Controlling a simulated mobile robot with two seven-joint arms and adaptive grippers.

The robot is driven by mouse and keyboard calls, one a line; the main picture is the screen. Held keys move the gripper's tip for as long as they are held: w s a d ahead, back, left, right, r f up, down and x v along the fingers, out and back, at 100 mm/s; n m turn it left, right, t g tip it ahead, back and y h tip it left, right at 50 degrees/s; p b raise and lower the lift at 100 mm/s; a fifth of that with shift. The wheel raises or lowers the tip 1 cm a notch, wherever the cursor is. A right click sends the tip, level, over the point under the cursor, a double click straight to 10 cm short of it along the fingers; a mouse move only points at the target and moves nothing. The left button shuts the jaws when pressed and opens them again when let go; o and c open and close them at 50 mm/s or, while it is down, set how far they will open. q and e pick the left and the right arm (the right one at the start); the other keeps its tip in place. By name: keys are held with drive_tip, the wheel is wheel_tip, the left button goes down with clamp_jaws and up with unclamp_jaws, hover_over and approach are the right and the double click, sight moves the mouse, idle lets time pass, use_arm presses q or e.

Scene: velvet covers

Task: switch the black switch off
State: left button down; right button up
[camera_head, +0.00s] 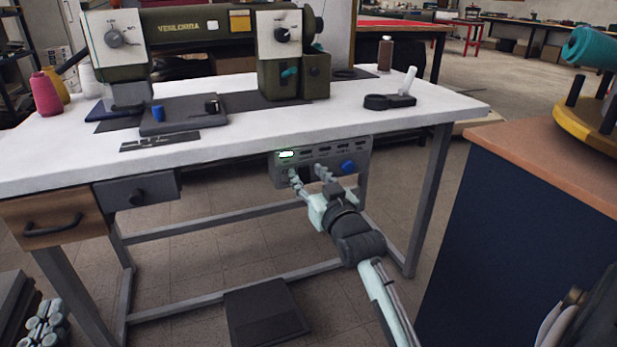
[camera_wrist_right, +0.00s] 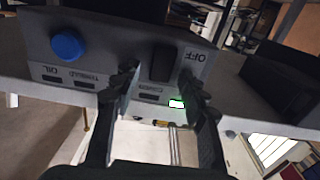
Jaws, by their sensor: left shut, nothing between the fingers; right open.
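The black switch (camera_wrist_right: 163,63) is a dark rocker on a grey control panel (camera_wrist_right: 112,30), beside an "OFF" label, in the right wrist view. My right gripper (camera_wrist_right: 160,78) is open, with one finger on each side of the switch. I cannot tell if the fingers touch the panel. A lamp (camera_wrist_right: 176,103) near the switch glows green. In the head view the panel (camera_head: 322,152) hangs under the table's front edge, and my right gripper (camera_head: 308,175) hides the switch. My left gripper (camera_head: 47,320) is shut and empty at the lower left.
A blue knob (camera_head: 347,167) sits on the panel's right part. The white table (camera_head: 230,155) carries a green sewing machine (camera_head: 190,25). A foot pedal (camera_head: 266,313) lies on the floor below. A dark blue cabinet (camera_head: 520,240) stands at the right.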

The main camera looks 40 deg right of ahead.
clamp_jaws()
drive_tip(key=shift+f, duration=0.15)
drive_tip(key=shift+f+t+b, duration=0.35)
drive_tip(key=shift+t+b, duration=0.25)
drive_tip(key=shift+b, duration=0.6)
drive_tip(key=shift+s+t+h+b, duration=0.1)
drive_tip(key=shift+t+h+b, duration=0.2)
drive_tip(key=shift+t+b, duration=0.4)
use_arm(q)
drive_tip(key=s+a+r+t+h, duration=0.1)
drive_tip(key=s+r+t+h, duration=0.1)
drive_tip(key=s+r+t, duration=0.2)
wheel_tip(320, 180, up, 6)
drive_tip(key=t, duration=0.3)
drive_tip(key=shift+s, duration=0.2)
use_arm(e)
drive_tip(key=shift+r, duration=0.1)
unclamp_jaws()
